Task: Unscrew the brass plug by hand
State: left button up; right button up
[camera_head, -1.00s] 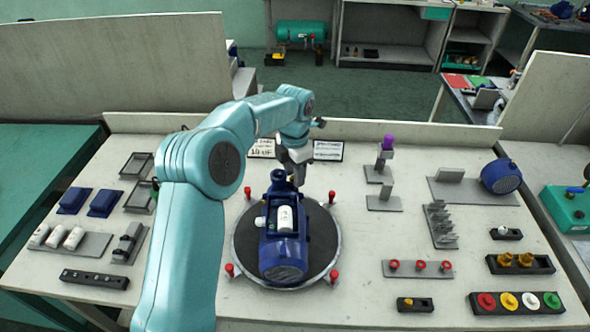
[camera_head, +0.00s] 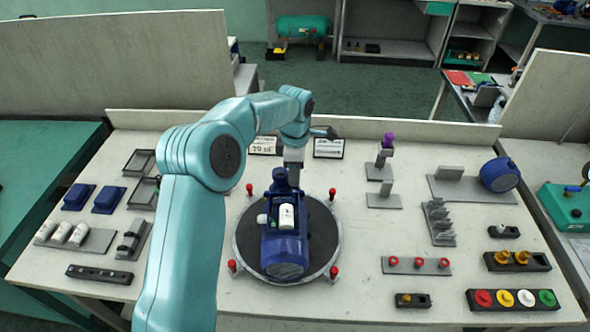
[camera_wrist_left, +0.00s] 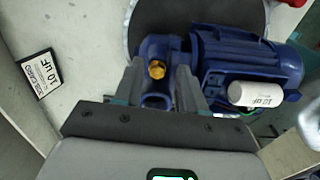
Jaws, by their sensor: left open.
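The brass plug (camera_wrist_left: 156,69) sits in the end fitting of the blue pump (camera_wrist_left: 245,60), seen in the left wrist view. In the head view the pump (camera_head: 283,247) lies on a round dark turntable (camera_head: 323,228), and the plug cannot be made out there. My left gripper (camera_head: 292,166) is at the pump's far end. In the left wrist view its two grey fingers (camera_wrist_left: 157,82) are open, one on each side of the fitting and plug, with a gap showing beside the plug. My right gripper is not in view.
A white capacitor (camera_head: 287,217) lies on the pump's top. Red-topped posts (camera_head: 333,272) stand around the turntable. A holder with brass parts (camera_head: 517,261) and a row of coloured caps (camera_head: 517,300) are at right. Blue covers (camera_head: 108,200) lie at left.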

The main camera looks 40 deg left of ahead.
pick_arm(q)
grip_shut()
jog(key=shift+f+n, duration=0.1)
jog(key=shift+n, duration=1.4)
jog(key=shift+n+b, duration=0.35)
jog(key=shift+n, duration=1.05)
jog(key=shift+f+n+b, duration=0.1)
jog(key=shift+n+b, duration=0.2)
jog(key=shift+n, duration=1.2)
jog(key=shift+d, duration=0.1)
